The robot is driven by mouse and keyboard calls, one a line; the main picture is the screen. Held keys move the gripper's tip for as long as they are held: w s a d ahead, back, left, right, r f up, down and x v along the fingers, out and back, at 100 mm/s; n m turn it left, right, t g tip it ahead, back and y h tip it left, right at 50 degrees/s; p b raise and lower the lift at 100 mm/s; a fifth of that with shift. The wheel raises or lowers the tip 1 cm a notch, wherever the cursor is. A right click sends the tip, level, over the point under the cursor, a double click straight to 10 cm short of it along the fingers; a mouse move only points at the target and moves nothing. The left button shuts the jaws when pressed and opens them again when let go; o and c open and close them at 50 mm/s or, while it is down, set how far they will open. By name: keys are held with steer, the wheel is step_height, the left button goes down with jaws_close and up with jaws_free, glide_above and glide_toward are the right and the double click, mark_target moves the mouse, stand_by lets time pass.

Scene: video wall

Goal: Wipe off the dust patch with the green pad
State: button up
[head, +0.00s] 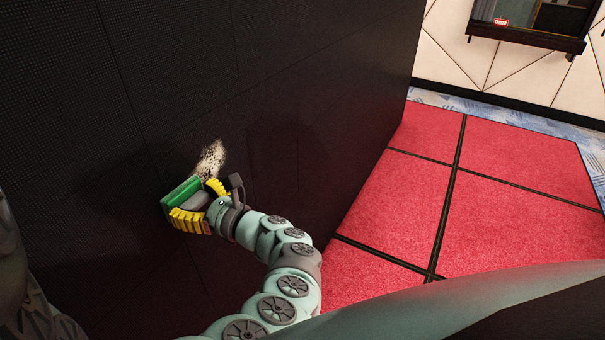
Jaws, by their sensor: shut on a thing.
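The dust patch (211,160) is a pale, speckled smear on the black video wall (180,80). My gripper (197,204) has yellow fingers and is shut on the green pad (181,191). The pad is held close to the wall, just below and left of the dust patch. I cannot tell whether its face touches the wall. The lower end of the patch is partly hidden behind the gripper.
The red tiled floor (500,220) to the right of the wall is clear. A pale panelled wall (450,55) with a dark-framed window (530,38) stands at the back right. The black wall ends at a vertical edge near the middle.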

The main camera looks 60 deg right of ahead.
steer(key=shift+s+a, duration=0.2)
steer(key=shift+a, duration=1.15)
steer(key=shift+a+p, duration=0.35)
steer(key=shift+a, duration=1.25)
steer(key=shift+r+p, duration=1.1)
steer(key=shift+r, duration=0.45)
steer(key=shift+d+f+b, duration=0.15)
steer(key=shift+d+b, duration=0.2)
steer(key=shift+d+f+b, duration=0.1)
steer(key=shift+d+b, duration=0.7)
steer(key=shift+d, duration=0.35)
steer(key=shift+w+d, duration=0.1)
steer(key=shift+d, duration=0.4)
steer(key=d+b, duration=0.3)
steer(key=shift+w+f+b, duration=0.1)
steer(key=shift+w+b, duration=0.15)
steer(key=shift+b, duration=0.1)
steer(key=shift+d+r+b, duration=0.25)
steer(key=shift+d+b, duration=0.2)
steer(key=shift+d, duration=0.15)
steer(key=shift+w+d+b, duration=0.1)
steer(key=shift+d+b, duration=0.65)
steer(key=shift+d, duration=1.1)
